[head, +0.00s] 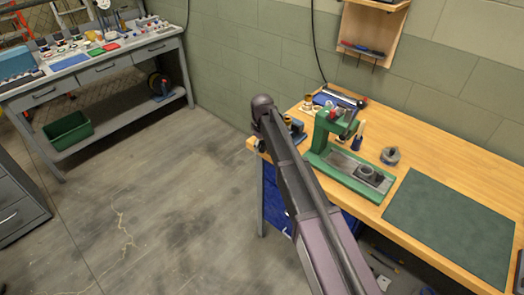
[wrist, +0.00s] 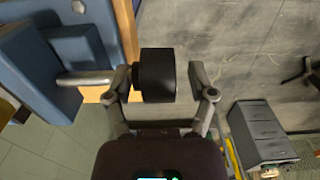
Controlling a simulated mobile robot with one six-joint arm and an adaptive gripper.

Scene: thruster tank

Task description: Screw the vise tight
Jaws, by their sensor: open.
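The blue vise (wrist: 75,50) is at the upper left of the wrist view, at the bench edge. A grey bar (wrist: 85,78) runs from it toward my gripper. A black knob (wrist: 156,76) lies between the fingers of my gripper (wrist: 163,82), which is open, with a gap visible on the right side. I cannot tell whether the left finger touches the knob. In the head view the vise (head: 297,128) is at the bench's left corner, partly hidden by my arm, and the knob (head: 261,146) sticks out past the edge. My gripper is not clear there.
The wooden bench (head: 420,150) carries a green press (head: 335,130), a grey round part (head: 390,156) and a dark green mat (head: 450,225). A second bench (head: 95,65) stands at the far left, with a green bin (head: 68,130) below. The floor between is clear.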

